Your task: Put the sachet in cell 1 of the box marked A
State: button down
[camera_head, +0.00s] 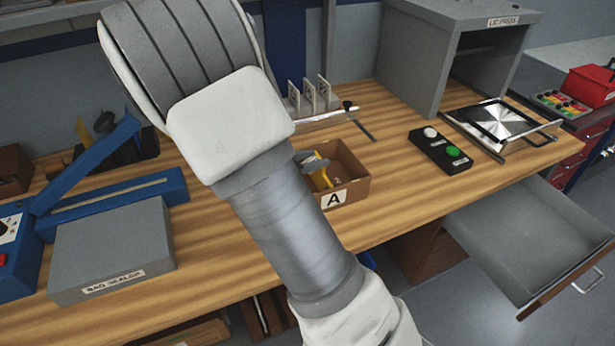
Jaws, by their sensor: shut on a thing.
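The box marked A (334,199) is an open brown carton on the wooden bench, just right of my arm. My arm covers its left part, so its cells cannot be made out and I cannot tell which is cell 1. A small grey and yellow shape (318,178) shows inside the box, its grey top reaching the rim. I cannot tell what it is. My gripper cannot be made out; my arm fills the middle of the view. I cannot identify the sachet.
The grey bag sealer (115,245) with a raised blue arm stands at left. Upright plates (310,95) stand behind the box. Right are a black button box (440,150), the grey lid press (440,60) and a metal plate with handle (500,122). A drawer (530,235) hangs open.

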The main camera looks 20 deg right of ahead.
jog(key=shift+s+a+f, duration=0.1)
jog(key=shift+a+f, duration=0.3)
jog(key=shift+a, duration=0.2)
jog(key=shift+f+b, duration=0.3)
jog(key=shift+f, duration=1.65)
jog(key=shift+f, duration=0.15)
jog(key=shift+f+b, duration=0.5)
jog(key=shift+b, duration=0.05)
jog(key=shift+c, duration=2.1)
grip_release()
jog(key=shift+r, duration=0.1)
jog(key=shift+r, duration=0.1)
